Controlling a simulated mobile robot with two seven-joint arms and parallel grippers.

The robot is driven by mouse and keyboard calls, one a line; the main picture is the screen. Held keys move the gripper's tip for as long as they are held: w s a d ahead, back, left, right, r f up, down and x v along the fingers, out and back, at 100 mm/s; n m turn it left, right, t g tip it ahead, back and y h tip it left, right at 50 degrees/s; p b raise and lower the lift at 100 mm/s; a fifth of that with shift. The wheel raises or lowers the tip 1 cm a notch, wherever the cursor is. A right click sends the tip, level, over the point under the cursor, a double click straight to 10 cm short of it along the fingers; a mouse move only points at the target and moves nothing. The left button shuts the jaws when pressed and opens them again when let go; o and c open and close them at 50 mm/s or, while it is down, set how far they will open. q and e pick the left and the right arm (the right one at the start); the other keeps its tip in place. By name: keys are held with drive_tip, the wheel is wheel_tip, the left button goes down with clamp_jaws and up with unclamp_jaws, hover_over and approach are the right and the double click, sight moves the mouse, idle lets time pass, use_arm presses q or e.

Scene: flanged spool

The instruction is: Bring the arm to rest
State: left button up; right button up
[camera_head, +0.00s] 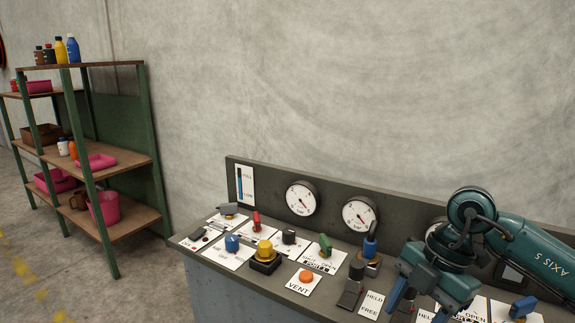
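My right arm (520,250) is teal, marked "AXIS 5", and reaches in from the right over the control panel. Its gripper (418,303) points down at the panel's front right part. The two blue fingers stand apart, with a dark panel part showing behind or between them; I cannot tell whether they touch it. The right finger runs close to the bottom edge of the picture. My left arm and gripper are not in view.
The grey control panel (212,258) carries an orange VENT button (306,276), a yellow knob (265,250), a blue-tipped lever (370,245) and gauges (302,198). Green-framed shelves (105,170) with bottles and pink bins stand left. A concrete wall closes the back.

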drive_tip(key=s+a+r+t+y, duration=0.1)
drive_tip(key=s+a+r+y, duration=0.1)
drive_tip(key=a+y, duration=0.7)
drive_tip(key=s+a+r+t+y, duration=0.1)
drive_tip(key=s+a+t+y, duration=0.15)
drive_tip(key=a+y, duration=0.7)
drive_tip(key=w+d+f+m+t+h+p, duration=0.25)
drive_tip(key=d+f+m+t+h, duration=0.65)
drive_tip(key=f+m+t+h, duration=0.7)
drive_tip(key=s+d+f+m+g+h, duration=0.2)
drive_tip(key=s+d+f+m+g, duration=0.2)
drive_tip(key=s+f+g, duration=0.4)
drive_tip(key=s+f+m, duration=0.1)
drive_tip(key=s+f, duration=0.2)
drive_tip(key=shift+f+h+b, duration=0.35)
